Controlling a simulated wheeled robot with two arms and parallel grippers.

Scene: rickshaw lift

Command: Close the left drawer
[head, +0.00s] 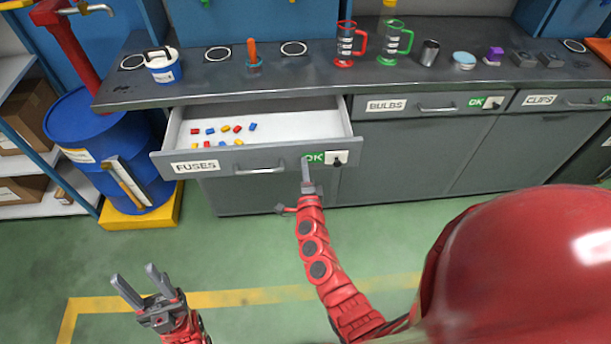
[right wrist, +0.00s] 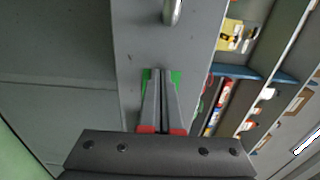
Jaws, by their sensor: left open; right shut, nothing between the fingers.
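The left drawer (head: 210,168), labelled FUSES, is pulled open under the grey counter and holds several small red, blue and yellow fuses (head: 222,129). Its bar handle (head: 260,170) is at the middle of its front and also shows in the right wrist view (right wrist: 172,12). My right gripper (head: 306,162) is shut and empty, its tips at the drawer front by the green OK label, right of the handle. In the right wrist view its fingers (right wrist: 161,75) cover part of that label; I cannot tell if they touch. My left gripper (head: 138,275) is open and empty above the floor.
The BULBS drawer (head: 380,106) and CLIPS drawer (head: 575,99) to the right are shut. A blue barrel (head: 95,125) on a yellow base stands left of the open drawer. Mugs and tools stand on the counter (head: 320,70).

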